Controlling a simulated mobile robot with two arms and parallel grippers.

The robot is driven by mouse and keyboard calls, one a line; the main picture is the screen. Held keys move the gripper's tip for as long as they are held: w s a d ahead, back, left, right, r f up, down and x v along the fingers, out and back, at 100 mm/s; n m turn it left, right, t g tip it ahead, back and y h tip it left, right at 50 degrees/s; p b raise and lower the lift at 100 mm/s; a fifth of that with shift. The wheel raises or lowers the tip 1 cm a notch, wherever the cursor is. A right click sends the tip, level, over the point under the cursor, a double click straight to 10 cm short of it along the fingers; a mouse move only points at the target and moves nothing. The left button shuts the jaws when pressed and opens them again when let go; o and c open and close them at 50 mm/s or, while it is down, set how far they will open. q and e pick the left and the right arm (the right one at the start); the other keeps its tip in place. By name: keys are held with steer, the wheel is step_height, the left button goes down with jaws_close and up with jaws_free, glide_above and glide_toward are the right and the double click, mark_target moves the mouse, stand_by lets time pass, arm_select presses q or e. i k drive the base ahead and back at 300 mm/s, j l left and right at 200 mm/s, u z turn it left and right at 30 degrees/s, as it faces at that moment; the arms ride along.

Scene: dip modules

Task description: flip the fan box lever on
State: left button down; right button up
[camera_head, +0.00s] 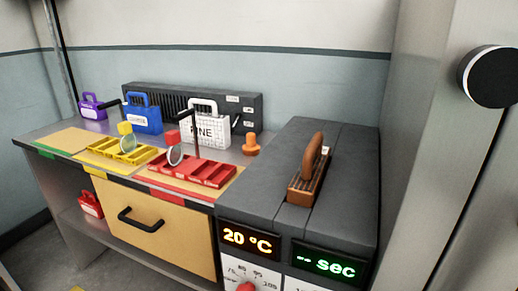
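A long dark grey box with vent slots (170,93) stands against the back wall on the bench; it looks like the fan box. Its right end carries small pale labels too small to read. A small dark lever-like part (237,122) shows near that right end, partly hidden by the white case; I cannot tell its position. Neither of my grippers is in view.
Before the box stand purple (93,107), blue (142,117) and white (206,130) cases, yellow (122,151) and red (192,170) trays, and an orange knob-shaped object (251,146). A grey machine (345,170) with a brown handled rack (309,176) and lit displays is at right.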

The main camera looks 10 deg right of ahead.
mark_target(232, 131)
steer(key=i+j+z, duration=0.1)
steer(key=j, duration=0.3)
steer(key=i+j+z, duration=0.1)
steer(key=j, duration=0.35)
steer(key=i+j+z, duration=0.1)
steer(key=j, duration=0.3)
steer(key=i+j+z, duration=0.1)
steer(key=j, duration=0.35)
steer(key=i+j, duration=0.2)
steer(key=j, duration=0.25)
steer(key=z, duration=0.05)
